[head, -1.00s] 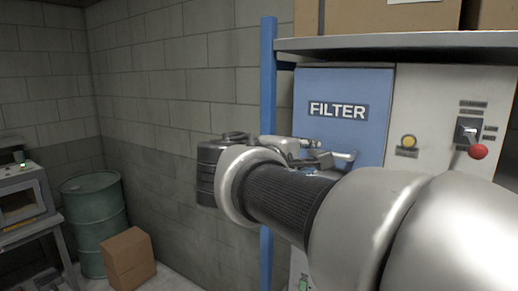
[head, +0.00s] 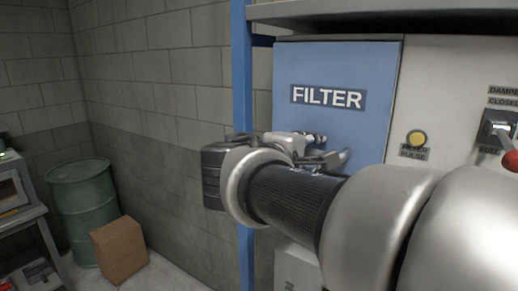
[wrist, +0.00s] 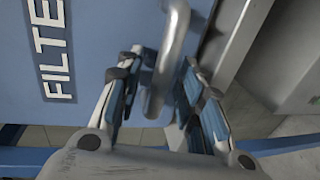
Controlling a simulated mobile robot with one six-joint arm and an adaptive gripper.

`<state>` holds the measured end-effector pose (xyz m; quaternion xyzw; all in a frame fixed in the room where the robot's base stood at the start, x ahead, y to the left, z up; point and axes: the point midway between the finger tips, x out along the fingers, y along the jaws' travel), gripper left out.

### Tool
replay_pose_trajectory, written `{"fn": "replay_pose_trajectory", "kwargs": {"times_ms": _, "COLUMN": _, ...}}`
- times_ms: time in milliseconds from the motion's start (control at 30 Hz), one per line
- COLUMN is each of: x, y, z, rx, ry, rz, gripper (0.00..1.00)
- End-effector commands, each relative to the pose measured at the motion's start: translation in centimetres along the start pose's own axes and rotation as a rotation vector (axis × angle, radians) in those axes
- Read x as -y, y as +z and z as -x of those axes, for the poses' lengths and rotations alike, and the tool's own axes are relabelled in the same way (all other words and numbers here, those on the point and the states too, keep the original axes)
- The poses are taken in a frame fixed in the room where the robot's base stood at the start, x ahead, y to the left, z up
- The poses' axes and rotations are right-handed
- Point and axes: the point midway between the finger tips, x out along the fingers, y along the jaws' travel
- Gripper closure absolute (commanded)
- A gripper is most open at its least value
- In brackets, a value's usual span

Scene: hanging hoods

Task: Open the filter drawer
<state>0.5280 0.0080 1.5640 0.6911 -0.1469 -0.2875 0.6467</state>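The filter drawer has a blue front (head: 300,65) marked FILTER in the head view, set in a pale cabinet, and looks shut. Its metal bar handle (head: 338,160) is partly hidden behind my gripper (head: 318,150). In the wrist view the blue front (wrist: 100,30) fills the upper left, and the handle (wrist: 172,50) stands out from it. My gripper (wrist: 163,75) has one finger on each side of the handle, tips level with the bar. Narrow gaps seem to show between fingers and handle; I see no clear contact.
A blue post (head: 242,90) stands close left of the drawer, near my wrist. A green drum (head: 85,205) and cardboard box (head: 119,250) stand by the wall.

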Motion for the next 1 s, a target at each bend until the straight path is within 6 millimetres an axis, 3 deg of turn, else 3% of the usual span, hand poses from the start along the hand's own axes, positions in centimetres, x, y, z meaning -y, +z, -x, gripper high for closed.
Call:
{"fn": "replay_pose_trajectory", "kwargs": {"times_ms": 100, "x": 0.0, "y": 0.0, "z": 0.0, "rx": 0.0, "ry": 0.0, "rz": 0.0, "gripper": 0.66}}
{"fn": "replay_pose_trajectory", "kwargs": {"times_ms": 600, "x": 0.01, "y": 0.0, "z": -0.01, "rx": 0.0, "ry": 0.0, "rz": 0.001, "gripper": 0.99}}
{"fn": "replay_pose_trajectory", "kwargs": {"times_ms": 1000, "x": 0.0, "y": 0.0, "z": -0.01, "rx": 0.0, "ry": 0.0, "rz": 0.001, "gripper": 1.0}}
